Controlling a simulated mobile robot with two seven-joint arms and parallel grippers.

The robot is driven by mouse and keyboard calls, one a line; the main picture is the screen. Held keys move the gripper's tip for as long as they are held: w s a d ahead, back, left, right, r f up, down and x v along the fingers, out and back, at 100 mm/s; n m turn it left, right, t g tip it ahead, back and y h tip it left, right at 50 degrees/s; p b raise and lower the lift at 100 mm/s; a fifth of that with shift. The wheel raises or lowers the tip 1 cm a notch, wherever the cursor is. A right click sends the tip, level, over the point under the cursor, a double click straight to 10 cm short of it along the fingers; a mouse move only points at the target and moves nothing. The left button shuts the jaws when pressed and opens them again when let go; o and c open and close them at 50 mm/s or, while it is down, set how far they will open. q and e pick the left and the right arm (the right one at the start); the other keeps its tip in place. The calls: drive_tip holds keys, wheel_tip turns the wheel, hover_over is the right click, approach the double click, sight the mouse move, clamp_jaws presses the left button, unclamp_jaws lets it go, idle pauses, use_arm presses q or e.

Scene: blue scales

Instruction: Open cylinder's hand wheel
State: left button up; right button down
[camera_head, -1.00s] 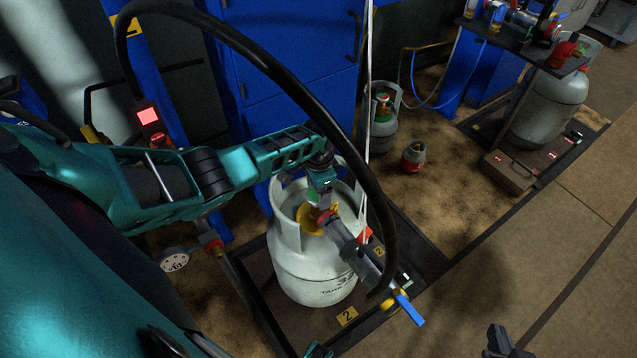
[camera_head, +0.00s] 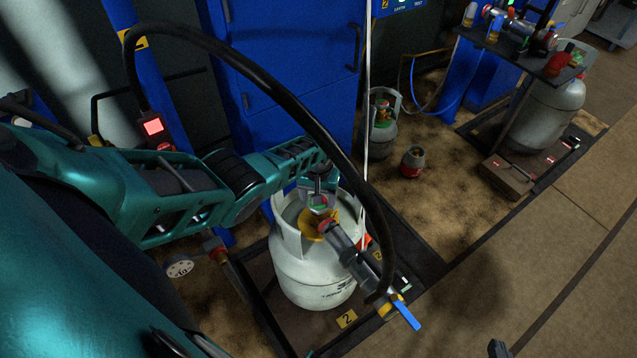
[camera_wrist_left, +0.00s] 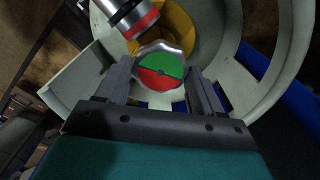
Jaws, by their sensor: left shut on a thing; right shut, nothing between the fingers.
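The white cylinder (camera_head: 315,285) stands upright on a dark floor platform. Its hand wheel (camera_wrist_left: 160,66), with a green and red face, sits inside the open collar above a yellow valve part (camera_head: 316,224). My left gripper (camera_wrist_left: 158,82) is shut on the hand wheel, one finger on each side of it. In the head view my left gripper (camera_head: 319,186) reaches down into the collar, and partly hides the wheel. Only a tip of my right gripper (camera_head: 497,348) shows at the bottom edge; it is shut and empty, away from the cylinder.
A grey connector (camera_head: 345,248) with a red ring is beside the wheel, and a black hose (camera_head: 365,170) arches over my left arm. A blue cabinet (camera_head: 290,70) stands behind. Small cylinders (camera_head: 380,128) stand behind right.

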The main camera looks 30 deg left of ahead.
use_arm(q)
drive_tip(key=n, duration=0.5)
drive_tip(key=shift+n+p, duration=0.3)
drive_tip(key=shift+p, duration=0.05)
drive_tip(key=shift+s+a+n, duration=0.1)
drive_tip(key=shift+n, duration=2.1)
drive_tip(key=o, duration=1)
drive_tip(key=shift+o, duration=0.2)
wheel_tip(320, 180, up, 13)
drive_tip(key=p, duration=0.7)
drive_tip(key=shift+p, duration=0.35)
